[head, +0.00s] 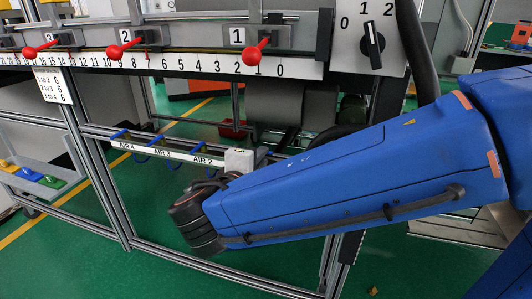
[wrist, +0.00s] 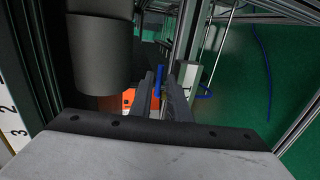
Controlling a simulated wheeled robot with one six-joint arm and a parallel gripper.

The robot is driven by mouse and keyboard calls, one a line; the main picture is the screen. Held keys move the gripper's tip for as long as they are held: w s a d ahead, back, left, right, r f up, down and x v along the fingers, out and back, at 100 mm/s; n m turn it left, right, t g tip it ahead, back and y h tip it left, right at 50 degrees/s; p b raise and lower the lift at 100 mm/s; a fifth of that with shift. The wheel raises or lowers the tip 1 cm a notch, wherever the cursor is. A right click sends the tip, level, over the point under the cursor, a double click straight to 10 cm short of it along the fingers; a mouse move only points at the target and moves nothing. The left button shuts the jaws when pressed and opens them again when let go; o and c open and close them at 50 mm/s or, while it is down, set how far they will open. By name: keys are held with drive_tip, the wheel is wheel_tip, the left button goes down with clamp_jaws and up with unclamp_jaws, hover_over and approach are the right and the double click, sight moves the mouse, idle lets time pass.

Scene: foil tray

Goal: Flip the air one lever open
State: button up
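The air one lever is probably the blue lever (wrist: 158,80) that stands upright between my fingertips in the wrist view. My gripper (wrist: 160,98) has its two dark fingers apart, one on each side of that lever; I cannot tell whether either finger touches it. In the head view my gripper (head: 262,157) is at the right end of the air rail (head: 160,153), partly behind my blue arm. It hides the AIR 1 label and lever there. The blue levers at AIR 2 (head: 198,147), AIR 3 (head: 160,137) and AIR 4 (head: 120,134) show to its left.
Above the rail, a numbered scale bar (head: 190,64) carries red-knobbed handles (head: 114,51). A black rotary switch (head: 372,45) is at the upper right. A dark grey cylinder (wrist: 100,55) is close left of my fingers. Metal frame posts (head: 100,185) stand around the rail.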

drive_tip(key=shift+x, duration=2.5)
clamp_jaws()
